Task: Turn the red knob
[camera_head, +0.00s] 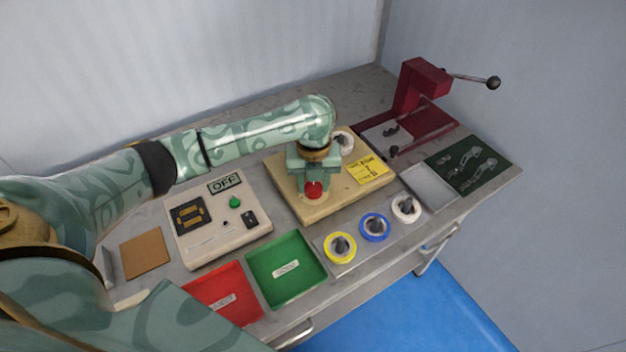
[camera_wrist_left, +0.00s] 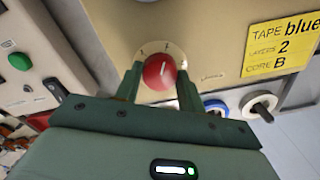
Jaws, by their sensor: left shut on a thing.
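The red knob (camera_head: 314,189) sits on the beige winder box (camera_head: 290,207) in the middle of the table. In the left wrist view the red knob (camera_wrist_left: 159,72) shows a white mark on its face, with a pale dial ring around it. My left gripper (camera_head: 313,184) reaches down over the box from the left arm and is shut on the knob. In the left wrist view the fingers of my left gripper (camera_wrist_left: 158,84) stand on either side of the knob. My right gripper is not in view.
A yellow note (camera_head: 368,170) on the box reads tape blue, 2, core B. A control box (camera_head: 215,238) with an OFF sign stands left. Green (camera_head: 283,291) and red (camera_head: 232,317) trays, tape rolls (camera_head: 374,227) and a dark red press (camera_head: 420,100) stand around.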

